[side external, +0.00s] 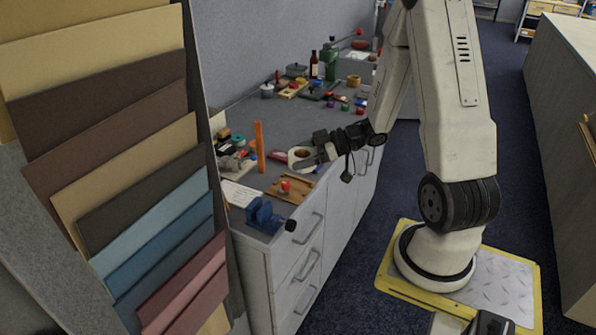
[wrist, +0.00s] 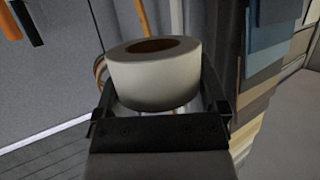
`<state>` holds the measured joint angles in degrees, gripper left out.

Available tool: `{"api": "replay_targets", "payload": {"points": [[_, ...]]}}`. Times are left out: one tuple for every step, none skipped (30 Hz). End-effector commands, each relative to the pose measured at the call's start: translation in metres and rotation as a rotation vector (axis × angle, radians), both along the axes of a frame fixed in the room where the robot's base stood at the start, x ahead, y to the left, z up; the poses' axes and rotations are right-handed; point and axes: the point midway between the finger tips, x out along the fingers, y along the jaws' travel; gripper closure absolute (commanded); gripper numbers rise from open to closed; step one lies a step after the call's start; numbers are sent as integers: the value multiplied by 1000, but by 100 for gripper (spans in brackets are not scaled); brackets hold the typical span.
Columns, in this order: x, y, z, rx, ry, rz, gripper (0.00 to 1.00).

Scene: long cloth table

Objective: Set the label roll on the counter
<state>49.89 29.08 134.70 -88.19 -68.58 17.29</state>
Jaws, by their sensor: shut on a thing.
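The label roll (wrist: 153,83) is a white roll with a brown core, held between the two fingers of my gripper (wrist: 160,105) in the wrist view. In the side view the roll (side external: 297,154) shows at the end of my gripper (side external: 312,158), over or at the front part of the grey counter (side external: 232,117). My gripper is shut on it. I cannot tell from these views whether the roll touches the counter top.
An orange upright piece (side external: 259,147) stands left of the roll. A wooden board with a red knob (side external: 286,186) and a blue vise (side external: 262,214) are at the near end. Bottles (side external: 330,62) and small items crowd the far end. Bare counter lies between.

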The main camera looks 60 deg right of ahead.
Motion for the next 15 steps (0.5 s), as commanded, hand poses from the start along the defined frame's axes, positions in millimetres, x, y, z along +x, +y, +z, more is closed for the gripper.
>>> {"api": "replay_targets", "payload": {"points": [[5,-15,8,-4,-4,-63,68],[8,-24,13,-7,-5,-102,68],[12,-36,20,-6,-6,-158,68],[14,-46,27,-6,-6,-202,68],[16,-55,33,-7,-7,-245,68],[18,-66,41,-6,-7,-302,68],[19,-74,47,-6,-6,-342,68],[20,-82,53,-5,-7,-381,68],[21,-91,61,-5,-7,-430,68],[21,-98,67,-5,-7,-469,68],[21,-105,73,-5,-7,-504,68],[20,-113,81,-4,-6,-550,68],[20,-119,88,-4,-7,-584,68],[19,-125,94,-3,-7,-618,68],[18,-133,102,-5,-8,-662,68]]}}
